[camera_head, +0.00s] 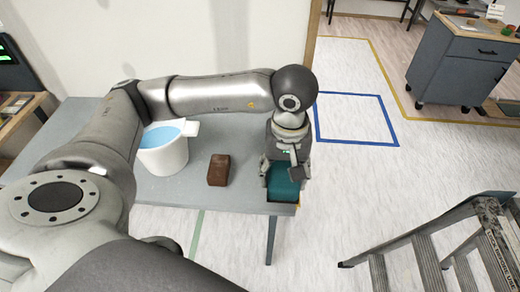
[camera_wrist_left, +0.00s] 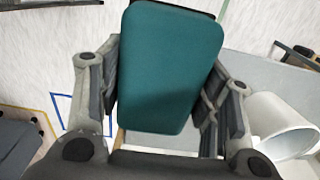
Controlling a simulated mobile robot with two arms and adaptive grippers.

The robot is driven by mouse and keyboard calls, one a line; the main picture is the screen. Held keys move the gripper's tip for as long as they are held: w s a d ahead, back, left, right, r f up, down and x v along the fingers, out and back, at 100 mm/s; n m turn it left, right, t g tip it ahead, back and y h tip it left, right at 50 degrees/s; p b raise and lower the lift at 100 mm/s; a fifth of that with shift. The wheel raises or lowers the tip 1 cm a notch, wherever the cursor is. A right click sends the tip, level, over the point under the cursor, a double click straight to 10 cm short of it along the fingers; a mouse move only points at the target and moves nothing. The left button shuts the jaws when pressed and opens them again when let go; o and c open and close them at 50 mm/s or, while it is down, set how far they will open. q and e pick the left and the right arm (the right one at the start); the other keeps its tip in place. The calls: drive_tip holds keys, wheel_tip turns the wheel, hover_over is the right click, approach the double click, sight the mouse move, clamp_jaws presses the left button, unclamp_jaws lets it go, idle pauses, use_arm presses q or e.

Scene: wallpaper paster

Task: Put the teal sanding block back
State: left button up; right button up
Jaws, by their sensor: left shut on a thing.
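The teal sanding block (camera_head: 284,184) is between the fingers of my left gripper (camera_head: 283,177), at the right end of the grey table (camera_head: 175,188). In the left wrist view the teal block (camera_wrist_left: 170,65) fills the space between the two fingers of the left gripper (camera_wrist_left: 165,95), which are shut on it. In the head view the block appears at the table's front right corner; I cannot tell whether it touches the top. My right gripper is not in view.
A brown block (camera_head: 219,170) lies on the table left of the gripper. A white bucket with blue contents (camera_head: 163,152) stands further left, partly behind my arm. A stepladder (camera_head: 440,245) stands at the lower right. A grey cabinet (camera_head: 462,65) stands beyond blue and yellow floor lines.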

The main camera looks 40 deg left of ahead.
use_arm(q)
drive_tip(key=w+f+n+b, duration=0.1)
drive_tip(key=n, duration=0.1)
drive_tip(key=w+f+n+b, duration=0.1)
drive_tip(key=n, duration=0.2)
drive_tip(key=w+f+n+b, duration=0.1)
drive_tip(key=w+n, duration=0.1)
drive_tip(key=n, duration=0.1)
drive_tip(key=shift+d+f, duration=0.25)
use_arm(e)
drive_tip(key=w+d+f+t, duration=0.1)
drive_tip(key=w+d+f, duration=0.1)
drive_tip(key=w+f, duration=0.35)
use_arm(q)
drive_tip(key=shift+w+f+n+b, duration=0.2)
drive_tip(key=shift+n+b, duration=0.35)
drive_tip(key=shift+n, duration=0.65)
drive_tip(key=w+f+n+b, duration=0.3)
drive_tip(key=n+b, duration=0.1)
drive_tip(key=n, duration=0.8)
drive_tip(key=w+f+n+b, duration=0.3)
drive_tip(key=f+n+b, duration=0.1)
drive_tip(key=n, duration=0.8)
drive_tip(key=shift+n+b, duration=0.4)
drive_tip(key=shift+b, duration=0.35)
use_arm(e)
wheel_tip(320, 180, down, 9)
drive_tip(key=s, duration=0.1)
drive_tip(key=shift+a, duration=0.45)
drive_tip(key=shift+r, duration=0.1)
